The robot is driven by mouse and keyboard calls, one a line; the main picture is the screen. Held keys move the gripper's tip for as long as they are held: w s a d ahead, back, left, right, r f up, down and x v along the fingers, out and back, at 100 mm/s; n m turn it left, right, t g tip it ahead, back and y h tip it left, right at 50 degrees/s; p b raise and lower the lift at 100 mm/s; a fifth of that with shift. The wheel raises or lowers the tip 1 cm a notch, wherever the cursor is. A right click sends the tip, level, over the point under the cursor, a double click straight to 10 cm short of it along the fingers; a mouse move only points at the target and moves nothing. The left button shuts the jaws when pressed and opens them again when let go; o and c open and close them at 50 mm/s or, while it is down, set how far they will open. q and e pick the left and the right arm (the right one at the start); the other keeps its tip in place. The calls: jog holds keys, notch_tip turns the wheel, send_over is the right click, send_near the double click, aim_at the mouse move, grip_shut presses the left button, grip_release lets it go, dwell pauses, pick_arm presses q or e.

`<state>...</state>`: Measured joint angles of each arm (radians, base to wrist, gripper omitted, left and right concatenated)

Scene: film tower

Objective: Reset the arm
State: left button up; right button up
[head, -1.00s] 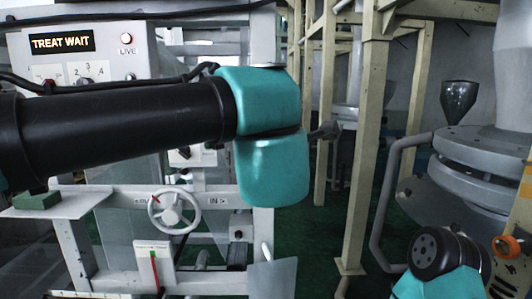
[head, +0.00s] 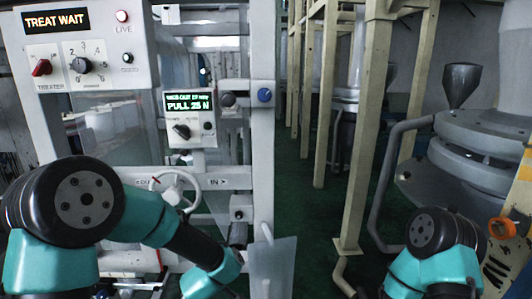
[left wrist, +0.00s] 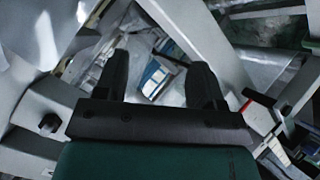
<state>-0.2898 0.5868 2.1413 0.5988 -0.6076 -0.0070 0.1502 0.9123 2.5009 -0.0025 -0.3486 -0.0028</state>
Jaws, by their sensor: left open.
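My left arm comes in from the left in the head view, bent downward in front of the machine frame, its end running off the bottom edge. My left gripper (left wrist: 158,78) shows in the left wrist view, with its two dark fingers apart and nothing between them. Behind the fingers are frame bars and a blue and white patch too blurred to name. My right arm shows at the lower right of the head view, folded low. The right gripper is out of sight.
A control panel (head: 107,72) reads TREAT WAIT. A smaller panel (head: 189,130) reads PULL 25 N. A handwheel (head: 176,188) sits just behind my left arm. Beige posts (head: 367,130) and a grey hopper machine (head: 470,135) stand to the right. Green floor (head: 305,215) between is open.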

pick_arm(q)
jog(key=s+a+f+m+g+h, duration=0.1)
jog(key=s+a+f+g, duration=0.3)
jog(key=f, duration=0.5)
jog(key=s+a+f+m+g, duration=0.1)
jog(key=s+a+f+m, duration=0.1)
jog(key=s+f, duration=0.55)
jog(key=s+a+f+g, duration=0.1)
jog(key=s+f+g, duration=0.1)
jog(key=s+f, duration=0.3)
jog(key=s+a+f+m+g+h, duration=0.1)
jog(key=s+a+f+g, duration=0.1)
jog(key=s+f, duration=0.3)
jog(key=s+g, duration=0.1)
jog(key=s, duration=0.3)
jog(key=shift+m, duration=0.3)
jog(key=shift+o, duration=0.2)
jog(key=shift+w, duration=0.1)
